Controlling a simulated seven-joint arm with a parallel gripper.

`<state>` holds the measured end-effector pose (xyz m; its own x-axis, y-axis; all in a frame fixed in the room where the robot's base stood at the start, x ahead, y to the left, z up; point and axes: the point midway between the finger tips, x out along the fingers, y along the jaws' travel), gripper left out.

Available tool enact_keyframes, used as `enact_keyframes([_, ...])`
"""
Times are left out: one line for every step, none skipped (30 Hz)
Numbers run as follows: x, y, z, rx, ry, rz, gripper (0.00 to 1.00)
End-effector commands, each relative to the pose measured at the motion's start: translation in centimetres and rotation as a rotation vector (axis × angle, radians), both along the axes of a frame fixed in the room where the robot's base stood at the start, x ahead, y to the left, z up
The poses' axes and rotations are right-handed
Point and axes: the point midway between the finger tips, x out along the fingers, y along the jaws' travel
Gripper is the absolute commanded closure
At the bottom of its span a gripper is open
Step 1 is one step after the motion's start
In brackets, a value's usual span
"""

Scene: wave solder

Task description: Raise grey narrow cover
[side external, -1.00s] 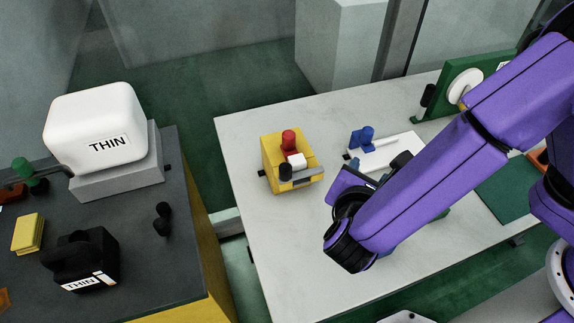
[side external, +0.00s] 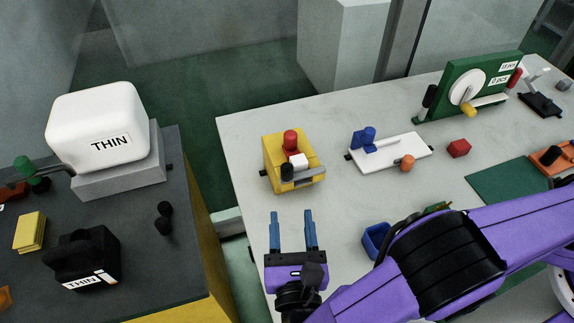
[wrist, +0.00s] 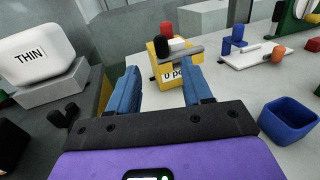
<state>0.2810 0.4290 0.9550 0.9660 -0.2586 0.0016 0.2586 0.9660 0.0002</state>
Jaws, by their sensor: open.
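No part is plainly labelled as the grey narrow cover. A narrow grey bar (side external: 308,177) crosses the front of the yellow box (side external: 277,165), and it also shows in the wrist view (wrist: 183,51). A thin pale bar (side external: 384,145) lies on the white plate beside blue blocks; I cannot tell which bar is the cover. My gripper (side external: 293,212) is open and empty, its two blue fingers pointing at the yellow box from the near side, apart from it. In the wrist view the box stands beyond and between the fingertips (wrist: 160,72).
The yellow box carries a red knob (side external: 290,139), a white block and a black knob. A blue bin (side external: 376,239) stands right of my gripper. The white plate (side external: 398,155) with an orange knob lies further right. A dark bench (side external: 135,225) stands left, across a gap.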

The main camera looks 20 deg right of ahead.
Motion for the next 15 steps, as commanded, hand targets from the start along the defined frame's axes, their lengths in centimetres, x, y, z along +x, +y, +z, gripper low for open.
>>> enact_keyframes([1.0,-0.4,0.0,0.0,0.0,-0.005,0.5])
enact_keyframes([1.6,-0.6,0.0,-0.001,0.001,-0.005,0.5])
enact_keyframes([2.3,-0.7,0.0,-0.001,0.001,-0.004,0.5])
enact_keyframes([2.9,-0.9,0.0,0.0,0.002,-0.005,0.5])
enact_keyframes([3.4,-1.0,0.0,-0.001,0.001,-0.005,0.5])
enact_keyframes([4.1,-1.3,0.0,-0.001,0.001,-0.005,0.5])
enact_keyframes([4.7,-1.4,0.0,-0.001,0.001,-0.005,0.5])
enact_keyframes([5.2,-1.5,0.0,0.0,0.001,-0.005,0.5])
enact_keyframes([5.9,-1.7,0.0,0.0,0.001,-0.005,0.5])
enact_keyframes([6.5,-1.8,0.0,0.0,0.001,-0.004,0.5])
enact_keyframes([7.0,-2.0,0.0,0.001,0.002,-0.005,0.5])
enact_keyframes([7.7,-2.2,0.0,0.001,0.002,-0.004,0.5])
enact_keyframes([8.2,-2.3,0.0,0.001,0.002,-0.005,0.5])
enact_keyframes([8.7,-2.5,0.0,0.001,0.002,-0.005,0.5])
enact_keyframes([9.4,-2.6,0.0,0.0,0.001,-0.004,0.5])
